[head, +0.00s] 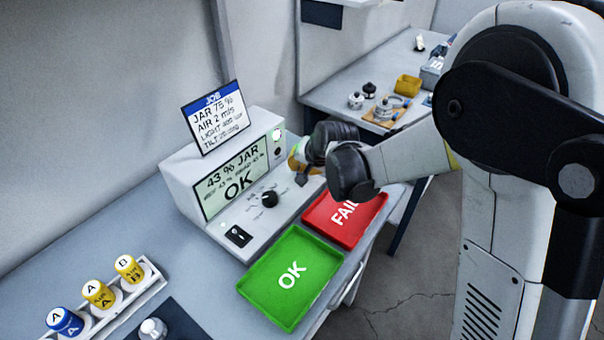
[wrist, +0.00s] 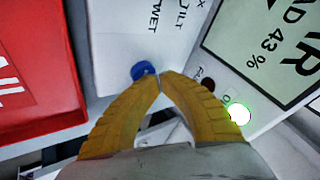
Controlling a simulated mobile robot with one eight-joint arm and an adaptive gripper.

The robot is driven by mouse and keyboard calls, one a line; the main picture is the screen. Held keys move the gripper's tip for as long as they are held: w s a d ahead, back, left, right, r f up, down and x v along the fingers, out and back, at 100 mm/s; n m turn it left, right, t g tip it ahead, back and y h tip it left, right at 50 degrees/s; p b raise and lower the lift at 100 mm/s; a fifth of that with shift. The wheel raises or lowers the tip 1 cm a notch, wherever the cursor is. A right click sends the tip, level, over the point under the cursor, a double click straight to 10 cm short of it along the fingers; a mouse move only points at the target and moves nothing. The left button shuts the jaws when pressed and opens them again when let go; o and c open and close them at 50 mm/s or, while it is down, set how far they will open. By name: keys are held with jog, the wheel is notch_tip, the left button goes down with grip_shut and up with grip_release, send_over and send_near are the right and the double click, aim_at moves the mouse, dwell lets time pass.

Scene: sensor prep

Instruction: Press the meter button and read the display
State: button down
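The meter (head: 180,185) is a pale box with a sloped front on the bench. Its lit display (head: 238,178) reads "43 % JAR", a smaller line that seems to say REF 43 % and READ 43 %, and a large "OK". Part of the display (wrist: 265,45) shows in the wrist view. A black knob (head: 269,199) sits below it. In the wrist view a blue round button (wrist: 143,70) is on the white panel near "TILT" and "WET". My gripper (wrist: 160,80) is shut and empty, its yellow fingertips beside the button; contact is unclear. The arm hides the button in the head view.
A job card (head: 214,117) on the meter reads "JAR 75 %", "AIR 2 m/s" and more. A green OK tray (head: 270,283) and red FAIL tray (head: 318,213) lie in front. A rack (head: 150,282) of capped sensors stands at lower left. A second bench (head: 335,90) is behind.

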jog(key=shift+r+p, duration=0.3)
jog(key=shift+r, duration=0.3)
jog(key=shift+r, duration=0.1)
jog(key=shift+r+p, duration=1.75)
jog(key=shift+r, duration=0.65)
jog(key=shift+s+d+r, duration=0.2)
jog(key=shift+d+r, duration=0.05)
jog(key=shift+r, duration=0.05)
jog(key=s+d+r+n+h, duration=0.1)
jog(key=s+d+r, duration=0.55)
jog(key=s, duration=0.25)
jog(key=s+d+r+n+h, duration=0.1)
jog(key=s+d+r, duration=0.4)
jog(key=s+d, duration=0.35)
jog(key=s+d+f+n+h, duration=0.1)
jog(key=s+d, duration=0.2)
jog(key=s, duration=0.7)
jog(key=shift+d+f+t, duration=0.3)
jog(key=shift+f, duration=0.1)
